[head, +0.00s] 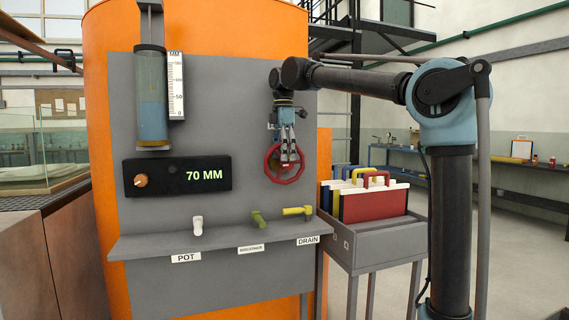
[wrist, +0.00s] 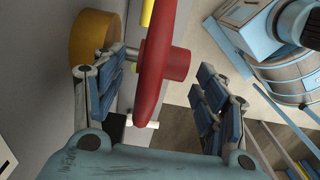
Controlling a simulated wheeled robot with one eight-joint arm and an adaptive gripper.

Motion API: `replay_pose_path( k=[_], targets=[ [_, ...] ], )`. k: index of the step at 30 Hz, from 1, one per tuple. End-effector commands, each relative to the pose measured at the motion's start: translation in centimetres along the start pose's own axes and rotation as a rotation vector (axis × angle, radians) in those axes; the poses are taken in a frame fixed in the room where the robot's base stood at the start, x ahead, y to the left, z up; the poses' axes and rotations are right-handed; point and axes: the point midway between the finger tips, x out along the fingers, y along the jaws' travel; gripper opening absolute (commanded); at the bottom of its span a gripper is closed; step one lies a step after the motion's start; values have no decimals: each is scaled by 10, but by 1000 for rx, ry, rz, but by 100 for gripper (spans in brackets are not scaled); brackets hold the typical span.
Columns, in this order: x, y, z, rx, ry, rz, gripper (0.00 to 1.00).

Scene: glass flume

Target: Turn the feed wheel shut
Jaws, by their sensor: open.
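The red feed wheel (head: 270,170) is on the grey panel, right of the display, in the head view. My gripper (head: 287,157) hangs down in front of the wheel from above. In the wrist view the wheel (wrist: 155,70) appears nearly edge-on, with its red hub on the right side. My gripper (wrist: 165,75) is open there, one blue-padded finger on each side of the wheel. I cannot tell whether either finger touches it. The display (head: 204,175) reads 70 MM. The gauge cylinder (head: 151,100) holds bluish liquid beside a white scale (head: 176,88).
A shelf (head: 215,238) below carries a white pot handle (head: 197,225), an olive lever (head: 258,219) and a yellow drain lever (head: 297,211). A grey cart (head: 385,240) with coloured folders stands right of the panel. A glass tank (head: 62,150) is at left.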

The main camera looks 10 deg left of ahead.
Motion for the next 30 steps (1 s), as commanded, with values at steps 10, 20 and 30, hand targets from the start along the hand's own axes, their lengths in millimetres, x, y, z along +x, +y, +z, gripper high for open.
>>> replay_pose_path(
  k=[10,20,30],
  targets=[
    [25,0,0,0,0,0,66],
    [26,0,0,0,0,0,50],
    [25,0,-1,-2,3,1,3]
  ],
)
